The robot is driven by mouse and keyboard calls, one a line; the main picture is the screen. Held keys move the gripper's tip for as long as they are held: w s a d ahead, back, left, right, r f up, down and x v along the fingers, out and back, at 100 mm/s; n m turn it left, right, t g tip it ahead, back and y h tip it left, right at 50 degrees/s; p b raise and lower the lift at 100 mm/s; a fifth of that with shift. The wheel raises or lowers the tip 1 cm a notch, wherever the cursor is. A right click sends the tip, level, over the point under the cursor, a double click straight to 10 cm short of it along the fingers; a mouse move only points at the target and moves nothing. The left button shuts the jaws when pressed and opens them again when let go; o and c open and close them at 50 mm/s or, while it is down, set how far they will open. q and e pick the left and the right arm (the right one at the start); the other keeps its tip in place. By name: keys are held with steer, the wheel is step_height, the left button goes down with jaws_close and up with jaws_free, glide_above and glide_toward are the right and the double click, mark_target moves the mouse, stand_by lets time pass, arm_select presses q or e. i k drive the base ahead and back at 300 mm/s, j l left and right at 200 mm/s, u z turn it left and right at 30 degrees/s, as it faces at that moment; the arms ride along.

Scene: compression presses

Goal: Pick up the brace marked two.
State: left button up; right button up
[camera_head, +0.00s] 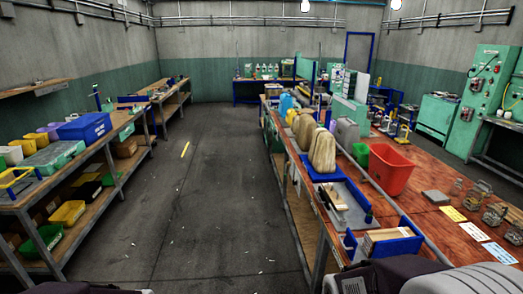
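Several small grey metal pieces stand at the right on the red-brown bench top (425,205). One metal piece (479,191) is farther back, one (495,213) is in the middle, and one (515,235) is at the right edge of the picture. They may be the braces, but I cannot read a two on any of them. A yellow card (453,214), a pale card (475,231) and a light blue card (500,253) lie in a row beside them. Dark and grey parts of my arms show at the bottom edge. Neither gripper's fingers are in view.
A red bin (384,169), tan containers (323,151), a grey tray (345,212) and a blue holder (385,243) crowd the long bench. A shelf with bins stands at left, including a blue crate (85,127). The floor aisle (205,190) between is clear.

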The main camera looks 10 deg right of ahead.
mark_target(336, 200)
steer(key=i+z, duration=0.2)
steer(key=i, duration=0.3)
steer(key=i+j+z, duration=0.2)
steer(key=i, duration=0.3)
steer(key=i+j+z, duration=0.2)
steer(key=i, duration=0.3)
steer(key=i+z, duration=0.25)
steer(key=z, duration=0.2)
steer(key=i+j+z, duration=0.15)
steer(key=z, duration=0.3)
steer(key=i+j+z, duration=0.2)
steer(key=z, duration=0.25)
steer(key=i+j+z, duration=0.25)
steer(key=z, duration=0.2)
steer(key=i+j+z, duration=0.1)
steer(key=j+z, duration=0.2)
steer(key=z, duration=0.15)
